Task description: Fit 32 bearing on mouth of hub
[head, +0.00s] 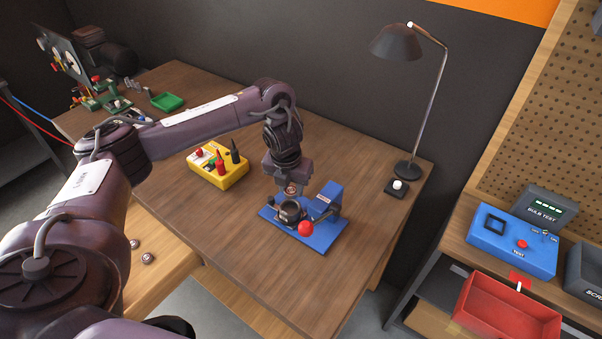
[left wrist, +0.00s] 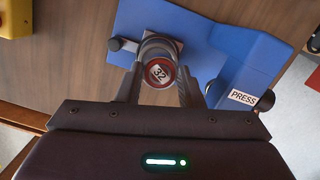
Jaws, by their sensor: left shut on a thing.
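The 32 bearing (left wrist: 159,73) has a red rim and a white face marked 32. It sits between the fingers of my left gripper (left wrist: 160,84), which is shut on it. In the head view the left gripper (head: 291,188) points down, with the small bearing (head: 291,190) at its tips. The dark grey hub (head: 290,212) stands on the blue press (head: 325,232), right below the bearing. In the wrist view the bearing overlaps the hub (left wrist: 158,44) and hides part of its mouth. I cannot tell whether they touch. My right gripper is not in view.
The press has a red ball-ended lever (head: 305,228) close to the hub. A yellow block (head: 218,167) with probes stands to the left. Two small round parts (head: 142,252) lie on a lighter wooden surface. A lamp (head: 405,110) stands at the back right. The table front is clear.

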